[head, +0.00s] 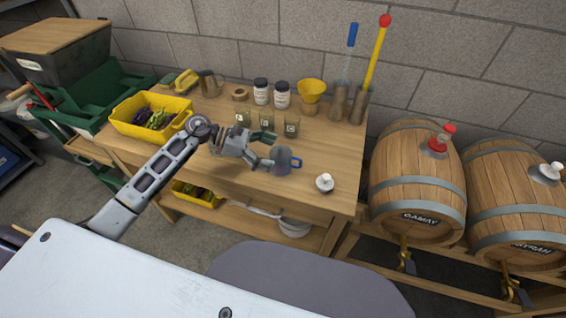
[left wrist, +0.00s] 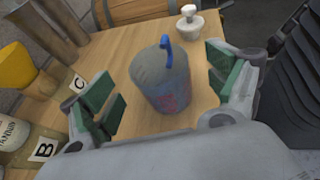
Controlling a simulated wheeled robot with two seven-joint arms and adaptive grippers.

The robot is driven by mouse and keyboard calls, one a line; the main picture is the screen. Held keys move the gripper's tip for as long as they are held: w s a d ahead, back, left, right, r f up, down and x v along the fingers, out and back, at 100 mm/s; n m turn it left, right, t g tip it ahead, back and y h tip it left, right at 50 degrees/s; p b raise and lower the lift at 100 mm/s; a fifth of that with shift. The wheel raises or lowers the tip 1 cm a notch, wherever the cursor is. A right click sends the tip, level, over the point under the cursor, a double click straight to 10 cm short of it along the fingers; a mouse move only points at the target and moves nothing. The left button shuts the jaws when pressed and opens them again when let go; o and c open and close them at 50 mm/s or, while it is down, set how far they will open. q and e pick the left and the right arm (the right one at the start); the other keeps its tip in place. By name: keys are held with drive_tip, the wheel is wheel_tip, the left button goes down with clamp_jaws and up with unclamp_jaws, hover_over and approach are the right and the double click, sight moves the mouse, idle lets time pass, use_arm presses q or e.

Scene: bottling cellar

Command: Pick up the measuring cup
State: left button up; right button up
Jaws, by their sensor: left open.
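The measuring cup (head: 281,161) is a translucent grey-blue cup with a blue handle, upright on the wooden table. In the head view its handle points right. In the left wrist view the cup (left wrist: 161,80) stands between the green-padded fingers of my left gripper (left wrist: 164,92), with a visible gap on both sides. My left gripper (head: 264,150) also shows in the head view, open at the cup's left side. My right gripper is not in view.
A white stoppered piece (head: 325,182) stands right of the cup. Labelled beakers (head: 291,128), jars (head: 282,95) and a yellow funnel (head: 312,92) stand behind. A yellow crate (head: 133,132) is at left. Barrels (head: 418,180) stand right of the table (head: 337,150).

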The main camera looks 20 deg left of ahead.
sight(281, 155)
use_arm(q)
drive_tip(key=shift+p+x, duration=0.35)
drive_tip(key=shift+x, duration=1.7)
drive_tip(key=shift+w, duration=0.1)
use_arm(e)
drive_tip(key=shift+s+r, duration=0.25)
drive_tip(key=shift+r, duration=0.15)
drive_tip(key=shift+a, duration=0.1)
use_arm(q)
drive_tip(key=c, duration=1.1)
drive_tip(key=shift+r+b, duration=0.3)
drive_tip(key=shift+r, duration=4.75)
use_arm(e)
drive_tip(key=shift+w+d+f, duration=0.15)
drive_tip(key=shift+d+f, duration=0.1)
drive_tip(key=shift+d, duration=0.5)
